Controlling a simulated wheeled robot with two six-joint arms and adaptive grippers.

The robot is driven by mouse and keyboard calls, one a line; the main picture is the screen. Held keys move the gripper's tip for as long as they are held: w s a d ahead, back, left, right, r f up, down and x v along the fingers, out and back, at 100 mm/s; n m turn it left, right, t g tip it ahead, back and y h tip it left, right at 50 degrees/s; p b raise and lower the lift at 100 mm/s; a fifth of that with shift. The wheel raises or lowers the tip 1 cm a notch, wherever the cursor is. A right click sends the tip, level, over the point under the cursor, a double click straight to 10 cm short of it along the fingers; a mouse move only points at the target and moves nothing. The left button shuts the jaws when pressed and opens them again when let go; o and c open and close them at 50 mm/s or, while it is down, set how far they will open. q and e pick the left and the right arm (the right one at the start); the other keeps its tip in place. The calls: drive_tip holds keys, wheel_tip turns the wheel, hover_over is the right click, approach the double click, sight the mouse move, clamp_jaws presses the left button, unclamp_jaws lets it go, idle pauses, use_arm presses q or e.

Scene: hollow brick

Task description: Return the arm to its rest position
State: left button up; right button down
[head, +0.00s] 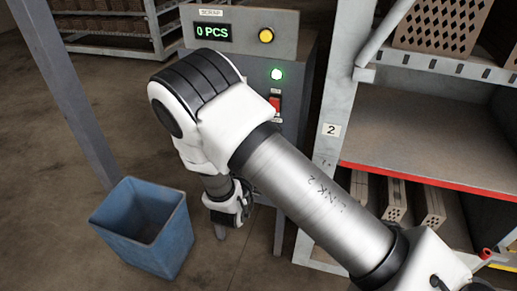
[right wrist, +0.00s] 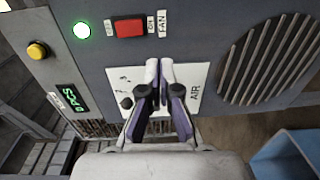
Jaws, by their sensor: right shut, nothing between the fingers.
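My right arm (head: 318,193) reaches in from the lower right of the head view, bent at a white and black joint in front of the grey machine cabinet (head: 298,62). In the right wrist view my right gripper (right wrist: 166,66) is shut and empty, its fingers together in front of a white plate (right wrist: 190,78) labelled AIR on the cabinet. Whether the fingertips touch the plate, I cannot tell. A black knob (right wrist: 126,102) shows beside the fingers. In the head view the arm hides most of the cabinet's lower front. My left gripper is out of view.
The cabinet has a red FAN switch (right wrist: 131,28), a lit green lamp (head: 277,74), a yellow button (head: 266,36) and a display (head: 213,32) reading 0 PCS. A blue bin (head: 176,244) stands at left. A shelf with a red edge (head: 420,181) is at right.

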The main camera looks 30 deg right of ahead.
drive_tip(key=s+d+f+g+y, duration=0.1)
drive_tip(key=s+f+g+y, duration=0.2)
drive_tip(key=s+f, duration=0.55)
drive_tip(key=s+d+f+g+y, duration=0.25)
drive_tip(key=s+f, duration=0.35)
drive_tip(key=f, duration=0.6)
drive_tip(key=s+a+f+m+g+y, duration=0.2)
drive_tip(key=s+a+m+g+y, duration=0.1)
drive_tip(key=s, duration=0.5)
drive_tip(key=s+a+f+m+g+y, duration=0.3)
drive_tip(key=s+a+m+y, duration=0.2)
drive_tip(key=s+a, duration=0.2)
drive_tip(key=shift+s+a+m, duration=0.25)
drive_tip(key=shift+s+m, duration=0.05)
drive_tip(key=shift+s, duration=0.3)
drive_tip(key=shift+f, duration=0.1)
